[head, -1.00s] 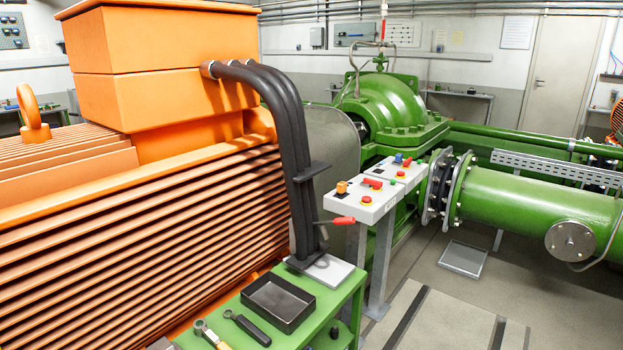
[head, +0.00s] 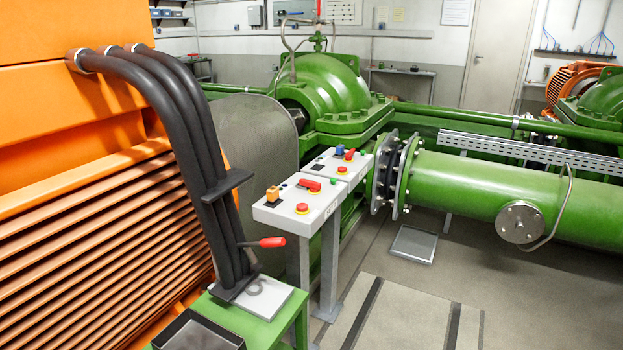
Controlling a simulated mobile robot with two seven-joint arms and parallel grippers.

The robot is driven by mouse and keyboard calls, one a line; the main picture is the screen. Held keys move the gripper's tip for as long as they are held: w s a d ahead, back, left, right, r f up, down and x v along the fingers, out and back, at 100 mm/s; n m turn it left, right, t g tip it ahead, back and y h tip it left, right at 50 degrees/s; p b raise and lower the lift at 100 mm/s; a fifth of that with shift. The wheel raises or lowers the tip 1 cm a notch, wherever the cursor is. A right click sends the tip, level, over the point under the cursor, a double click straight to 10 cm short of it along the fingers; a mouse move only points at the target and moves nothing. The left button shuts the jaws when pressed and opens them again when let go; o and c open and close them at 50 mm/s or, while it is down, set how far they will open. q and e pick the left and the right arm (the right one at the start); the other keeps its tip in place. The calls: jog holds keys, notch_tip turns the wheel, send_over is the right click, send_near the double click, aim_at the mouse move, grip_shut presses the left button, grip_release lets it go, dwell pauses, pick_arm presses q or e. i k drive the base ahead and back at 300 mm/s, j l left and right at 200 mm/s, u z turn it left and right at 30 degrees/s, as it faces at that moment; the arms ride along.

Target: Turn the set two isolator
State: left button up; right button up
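Two light grey control boxes stand end to end on grey posts in the middle of the head view. The nearer box (head: 300,204) carries an orange switch (head: 272,194), a red handle (head: 309,185) and a red round button. The farther box (head: 341,164) carries a blue switch (head: 339,150), a red handle (head: 350,154) and a red round button. A red-gripped lever (head: 272,242) sticks out near the black cables. I cannot read any label, so I cannot tell which is the set two isolator. Neither gripper is in view.
A large orange motor (head: 90,230) fills the left, with thick black cables (head: 190,130) down its side. A green bench (head: 262,325) with a black tray (head: 198,334) stands in front. A green pump (head: 325,88) and pipe (head: 455,185) lie beyond. Floor (head: 540,290) at lower right is clear.

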aim_at(314, 187)
jog(key=i+l, duration=0.15)
jog(key=i, duration=0.15)
jog(key=i+l, duration=0.9)
jog(key=l, duration=0.25)
jog(key=i+l, duration=0.95)
jog(key=l, duration=0.2)
jog(key=i+l+u, duration=0.1)
jog(key=u, duration=1.25)
